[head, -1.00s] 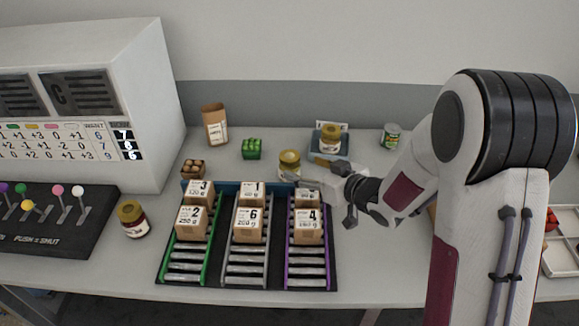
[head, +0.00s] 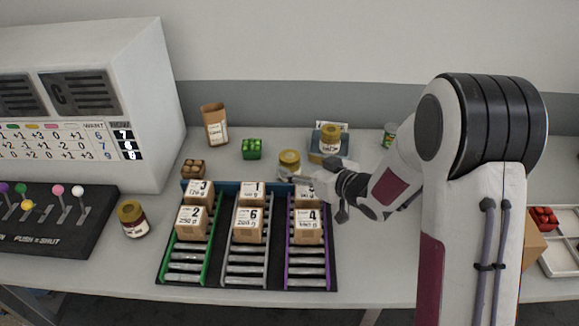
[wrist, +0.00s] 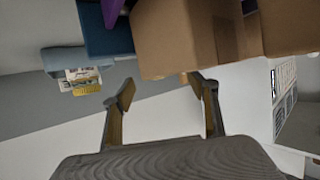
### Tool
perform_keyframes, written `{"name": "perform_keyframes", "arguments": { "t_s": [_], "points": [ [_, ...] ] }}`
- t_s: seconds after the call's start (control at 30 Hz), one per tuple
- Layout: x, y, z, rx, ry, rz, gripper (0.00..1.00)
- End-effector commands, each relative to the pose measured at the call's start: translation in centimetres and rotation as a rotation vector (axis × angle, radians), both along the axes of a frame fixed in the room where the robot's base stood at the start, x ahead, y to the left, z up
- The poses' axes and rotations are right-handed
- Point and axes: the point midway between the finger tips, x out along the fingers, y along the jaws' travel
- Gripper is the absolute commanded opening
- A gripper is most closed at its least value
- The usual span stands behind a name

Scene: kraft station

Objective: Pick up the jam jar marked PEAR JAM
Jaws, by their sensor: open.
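Several jars with gold lids show in the head view, with labels too small to read, so I cannot tell which is PEAR JAM. One jar (head: 289,160) stands behind the box rack. A second jar (head: 330,138) is on a blue-grey scale, and a third jar (head: 132,219) with dark red contents stands at the left. My gripper (head: 291,177) is open just in front of the jar behind the rack and partly covers its lower part. In the wrist view my gripper (wrist: 163,92) has nothing clearly between its fingers.
The rack (head: 176,278) holds numbered cardboard boxes (head: 249,224) close beside my gripper; boxes (wrist: 180,38) also fill the wrist view's top. The scale (head: 316,154) is behind right. A paper bag (head: 215,125), green carton (head: 252,149) and can (head: 389,136) stand farther back.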

Motion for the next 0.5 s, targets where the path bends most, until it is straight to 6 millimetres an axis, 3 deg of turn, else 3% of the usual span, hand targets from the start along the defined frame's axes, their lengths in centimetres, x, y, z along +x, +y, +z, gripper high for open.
{"name": "perform_keyframes", "arguments": {
  "t_s": [0.5],
  "points": [
    [3.7,2.1,-1.3,0.000,0.001,0.001,0.59]
  ]
}}
